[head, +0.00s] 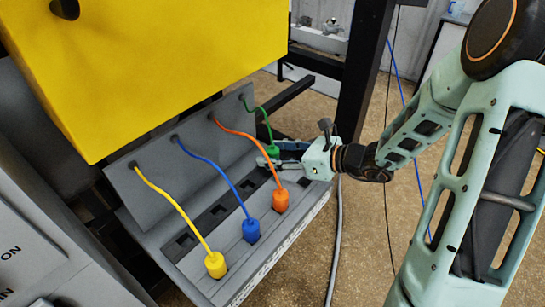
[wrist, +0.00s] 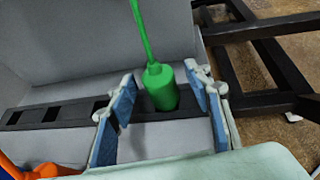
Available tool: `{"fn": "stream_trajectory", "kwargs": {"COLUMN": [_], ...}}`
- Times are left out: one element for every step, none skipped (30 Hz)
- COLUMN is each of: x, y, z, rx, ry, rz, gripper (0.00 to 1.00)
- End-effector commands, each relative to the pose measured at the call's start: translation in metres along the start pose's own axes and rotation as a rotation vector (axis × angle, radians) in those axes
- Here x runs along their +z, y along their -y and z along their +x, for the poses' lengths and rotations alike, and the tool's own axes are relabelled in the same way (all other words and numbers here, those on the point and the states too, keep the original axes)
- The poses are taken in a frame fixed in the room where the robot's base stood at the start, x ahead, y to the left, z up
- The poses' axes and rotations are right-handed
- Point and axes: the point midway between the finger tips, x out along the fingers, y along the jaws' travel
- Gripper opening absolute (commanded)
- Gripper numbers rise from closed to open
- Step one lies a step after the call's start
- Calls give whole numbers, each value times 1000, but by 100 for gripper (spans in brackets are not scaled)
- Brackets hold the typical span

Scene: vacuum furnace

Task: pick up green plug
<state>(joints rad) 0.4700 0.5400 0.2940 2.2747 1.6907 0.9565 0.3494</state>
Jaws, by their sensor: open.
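The green plug (wrist: 161,88) stands upright over the dark socket strip in the wrist view, with its green cable rising from its top. In the head view the plug (head: 273,150) shows small behind my gripper, and its lower part is hidden. My gripper (wrist: 162,112) is open, with one blue-padded finger on each side of the plug. In the head view my gripper (head: 268,157) reaches in from the right at the far end of the panel.
An orange plug (head: 281,200), a blue plug (head: 251,230) and a yellow plug (head: 215,264) stand in the front row of the grey panel (head: 190,283). Empty square sockets (head: 187,240) lie behind them. A yellow box (head: 150,60) overhangs the panel. A black post (head: 363,75) stands behind my arm.

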Motion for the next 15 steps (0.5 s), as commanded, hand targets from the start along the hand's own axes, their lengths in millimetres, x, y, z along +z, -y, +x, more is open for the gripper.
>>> {"fn": "stream_trajectory", "kwargs": {"x": [0, 0, 0, 0, 0, 0, 0, 0, 0, 0, 0, 0, 0, 0, 0], "y": [0, 0, 0, 0, 0, 0, 0, 0, 0, 0, 0, 0, 0, 0, 0], "z": [4, 5, 6, 6, 6, 5, 5, 5, 5, 5, 5, 5, 5, 5, 5], "rx": [1, 1, 0, 0, 0, 0, 0, 0, 0, 0, 0, 0, 0, 0, 0], "ry": [0, 0, 0, 0, 0, 0, 0, 0, 0, 0, 0, 0, 0, 0, 0], "rz": [-1, -2, -2, -2, -2, -2, -2, -2, -2, -2, -2, -2, -2, -2, -2], "gripper": [46, 46, 46, 46, 46, 46, 46, 46, 44, 41, 37, 33, 30, 26, 22]}}
